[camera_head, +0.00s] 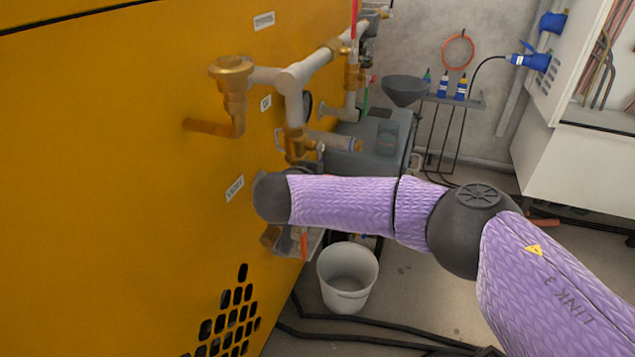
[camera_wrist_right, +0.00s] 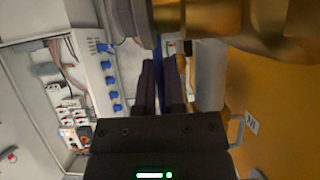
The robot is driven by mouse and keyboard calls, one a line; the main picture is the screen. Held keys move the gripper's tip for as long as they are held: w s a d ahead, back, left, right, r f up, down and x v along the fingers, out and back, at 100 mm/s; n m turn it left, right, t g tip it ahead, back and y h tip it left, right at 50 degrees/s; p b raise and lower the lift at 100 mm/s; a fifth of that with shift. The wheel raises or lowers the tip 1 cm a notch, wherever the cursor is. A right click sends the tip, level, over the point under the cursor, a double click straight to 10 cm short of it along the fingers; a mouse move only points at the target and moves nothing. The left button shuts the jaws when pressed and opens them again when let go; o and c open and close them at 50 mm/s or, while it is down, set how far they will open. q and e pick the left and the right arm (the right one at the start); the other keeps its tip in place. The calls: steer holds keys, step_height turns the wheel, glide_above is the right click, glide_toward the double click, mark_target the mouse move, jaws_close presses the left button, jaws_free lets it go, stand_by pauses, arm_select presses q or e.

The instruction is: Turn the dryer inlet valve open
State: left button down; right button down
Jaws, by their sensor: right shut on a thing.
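My right arm, in a purple sleeve, crosses the head view from the right to the yellow cabinet's pipework; its gripper is mostly hidden there behind the dark wrist. In the right wrist view the two dark fingers of my right gripper (camera_wrist_right: 160,70) are shut on a narrow blue handle (camera_wrist_right: 158,87), which looks like a valve lever. Brass fittings (camera_wrist_right: 205,18) lie just beyond the fingertips. In the head view, a brass valve body (camera_head: 298,143) shows above the wrist; which label belongs to the held handle cannot be read. My left gripper is not in view.
The yellow cabinet (camera_head: 110,150) fills the left. Grey pipe (camera_head: 310,72) and a brass fitting (camera_head: 232,85) stick out from it. A red-orange handle (camera_head: 304,243) hangs below my wrist. A white bucket (camera_head: 347,277) and black hoses lie on the floor. A grey tank (camera_head: 360,160) stands behind.

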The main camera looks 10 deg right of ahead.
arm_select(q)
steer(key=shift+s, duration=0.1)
arm_select(e)
steer(key=shift+r, duration=0.1)
steer(key=c, duration=0.8)
jaws_free()
steer(key=shift+w, duration=0.1)
steer(key=shift+o, duration=0.4)
steer(key=shift+r, duration=0.15)
arm_select(q)
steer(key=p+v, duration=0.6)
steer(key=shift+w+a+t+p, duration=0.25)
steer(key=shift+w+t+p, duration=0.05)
steer(key=shift+p, duration=0.05)
arm_select(e)
steer(key=v, duration=0.9)
steer(key=shift+s+a, duration=0.2)
steer(key=shift+s, duration=0.15)
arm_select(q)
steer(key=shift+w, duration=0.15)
